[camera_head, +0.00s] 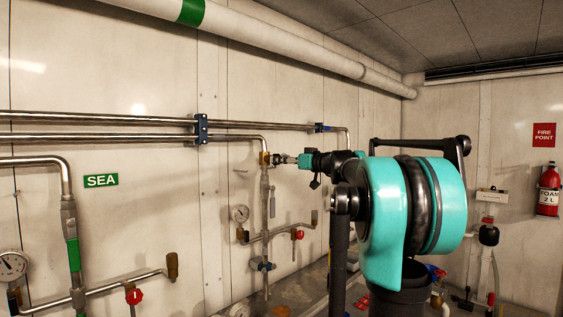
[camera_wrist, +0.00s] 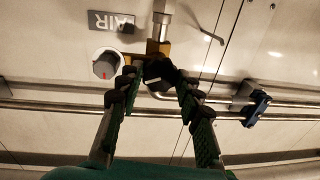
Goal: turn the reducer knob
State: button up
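The reducer knob, a black round knob with a pale mark (camera_wrist: 158,76), sits on a brass fitting in the middle of the wrist view. My gripper (camera_wrist: 157,84) points at it, with one dark finger on each side of the knob. The fingers are apart; whether either pad touches the knob cannot be told. In the head view my gripper (camera_head: 290,160) is at the brass fitting (camera_head: 265,158) on top of a vertical pipe by the wall. The knob itself cannot be made out there.
Steel pipes with a blue clamp (camera_wrist: 256,108) run along the wall. Lower gauges (camera_head: 240,213) and a red valve handle (camera_head: 297,234) stand below my arm.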

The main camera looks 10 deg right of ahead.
jog(key=c, duration=0.3)
jog(key=m+t, duration=0.1)
jog(key=m, duration=1.7)
jog(key=shift+a+m+t+h, duration=0.1)
jog(key=shift+m+t+h, duration=0.2)
jog(key=shift+t, duration=0.1)
dwell(0.4)
